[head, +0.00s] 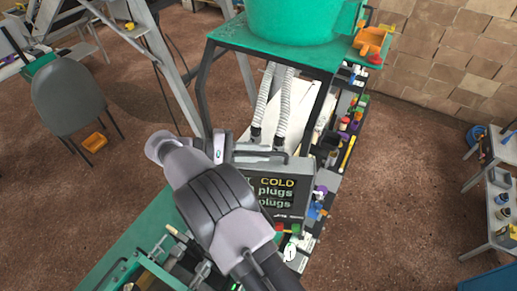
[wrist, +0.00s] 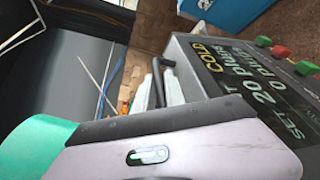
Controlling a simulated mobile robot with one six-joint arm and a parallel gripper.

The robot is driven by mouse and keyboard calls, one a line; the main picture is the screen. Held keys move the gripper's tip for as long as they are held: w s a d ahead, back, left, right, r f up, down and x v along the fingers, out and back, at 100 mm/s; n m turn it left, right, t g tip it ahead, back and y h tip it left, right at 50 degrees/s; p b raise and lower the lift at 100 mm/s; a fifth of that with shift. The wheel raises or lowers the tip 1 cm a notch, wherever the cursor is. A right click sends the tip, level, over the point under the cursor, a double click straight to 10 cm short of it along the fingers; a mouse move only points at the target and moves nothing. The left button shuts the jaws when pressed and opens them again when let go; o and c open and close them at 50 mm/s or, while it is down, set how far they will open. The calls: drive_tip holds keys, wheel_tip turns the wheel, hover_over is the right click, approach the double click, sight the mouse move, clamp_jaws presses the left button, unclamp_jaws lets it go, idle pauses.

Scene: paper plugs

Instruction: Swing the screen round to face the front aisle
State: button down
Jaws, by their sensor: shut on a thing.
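The screen (head: 290,197) is a dark grey box with yellow and pale lettering, including "COLD" and "plugs". Its lit face is turned towards my head camera, and my arm covers its left part. A dark bar handle (head: 262,154) runs along its top. In the wrist view the screen (wrist: 245,75) appears turned on its side at the right, with red and green buttons. My gripper (head: 222,150) is at the screen's upper left and is shut on it. In the wrist view a pale jaw (wrist: 200,150) fills the bottom. The exact grip point is hidden.
A green-topped frame (head: 275,42) holding a green tub (head: 298,18) stands behind the screen. White ribbed hoses (head: 283,95) hang beneath it. A grey chair (head: 70,97) is at left, a shelf unit (head: 500,190) at right. Brown floor (head: 400,190) is clear between machine and shelf.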

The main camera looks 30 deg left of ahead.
drive_tip(key=shift+d+f+m+g+h+p, duration=0.2)
drive_tip(key=shift+m+g+h+p, duration=0.1)
drive_tip(key=shift+g+p, duration=0.15)
idle(0.9)
drive_tip(key=c, duration=1.5)
unclamp_jaws()
drive_tip(key=shift+w, duration=0.1)
drive_tip(key=shift+o, duration=0.2)
drive_tip(key=shift+r, duration=0.1)
drive_tip(key=shift+w+r, duration=0.1)
drive_tip(key=shift+r, duration=0.4)
wheel_tip(320, 180, up, 2)
drive_tip(key=shift+d+r+b, duration=0.15)
drive_tip(key=shift+b, duration=0.6)
drive_tip(key=s+d+r+b, duration=0.1)
drive_tip(key=s+d+b, duration=0.3)
drive_tip(key=s+d, duration=0.7)
drive_tip(key=shift+s+r, duration=0.3)
drive_tip(key=shift+s, duration=0.05)
drive_tip(key=shift+c, duration=0.4)
